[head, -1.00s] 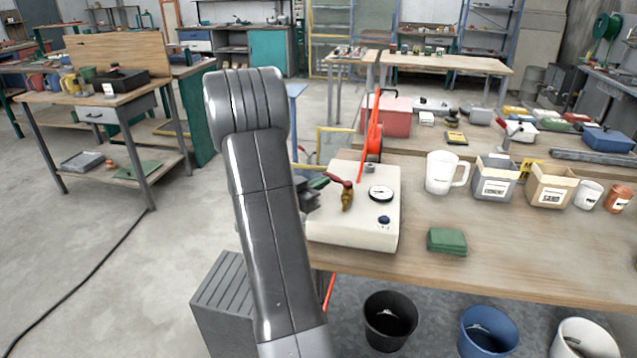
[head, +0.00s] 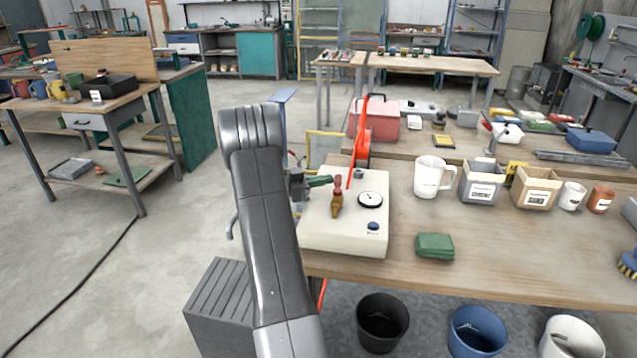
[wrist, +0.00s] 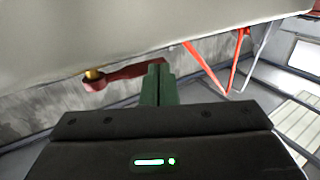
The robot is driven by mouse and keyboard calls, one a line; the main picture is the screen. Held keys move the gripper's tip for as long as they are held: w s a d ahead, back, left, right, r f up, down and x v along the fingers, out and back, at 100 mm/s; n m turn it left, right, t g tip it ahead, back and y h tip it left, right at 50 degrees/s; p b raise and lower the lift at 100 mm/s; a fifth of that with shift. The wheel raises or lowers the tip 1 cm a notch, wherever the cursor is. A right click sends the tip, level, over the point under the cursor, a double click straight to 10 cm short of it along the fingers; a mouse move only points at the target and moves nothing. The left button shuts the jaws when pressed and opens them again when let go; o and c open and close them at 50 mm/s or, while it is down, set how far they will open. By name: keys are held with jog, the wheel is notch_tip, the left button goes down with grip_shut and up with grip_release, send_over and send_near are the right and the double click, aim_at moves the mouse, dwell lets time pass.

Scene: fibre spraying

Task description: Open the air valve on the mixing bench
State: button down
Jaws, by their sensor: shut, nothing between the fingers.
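The air valve is a brass body (head: 336,207) with a red lever (head: 338,184) on the front of a cream box (head: 325,238) on the mixing bench (head: 480,263). In the head view the lever looks short and upright above the brass. In the wrist view the red lever (wrist: 140,74) runs from the brass fitting (wrist: 93,74) towards my fingers. My gripper (head: 324,181) is shut and empty, its green fingertips (wrist: 158,72) just left of the lever in the head view. They overlap the lever's end in the wrist view; I cannot tell whether they touch.
A round gauge (head: 370,200) and a blue knob (head: 374,226) are on the same box. A red upright part (head: 361,150) stands behind it. A white jug (head: 430,176), open boxes and a green pad (head: 434,244) are to the right. Bins stand under the bench.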

jog(key=shift+w+d, duration=0.2)
jog(key=shift+d, duration=0.3)
dwell(0.4)
jog(key=b+v, duration=0.2)
jog(key=v, duration=1.2)
jog(key=p+x, duration=0.1)
jog(key=x, duration=0.9)
jog(key=shift+d, duration=0.1)
jog(key=shift+s+r+n+t+y, duration=0.1)
jog(key=shift+s+n+t+y, duration=0.3)
jog(key=shift+s+n+t, duration=0.55)
jog(key=shift+s+t, duration=0.25)
jog(key=shift+t, duration=0.4)
jog(key=shift+s+a+n+t+y+b, duration=0.25)
jog(key=shift+s+n+t+y, duration=0.15)
jog(key=shift+n+t+y, duration=0.4)
jog(key=shift+s+a+n+t+y+b, duration=0.2)
jog(key=shift+s+n+t+y, duration=0.25)
jog(key=shift+n+t, duration=0.5)
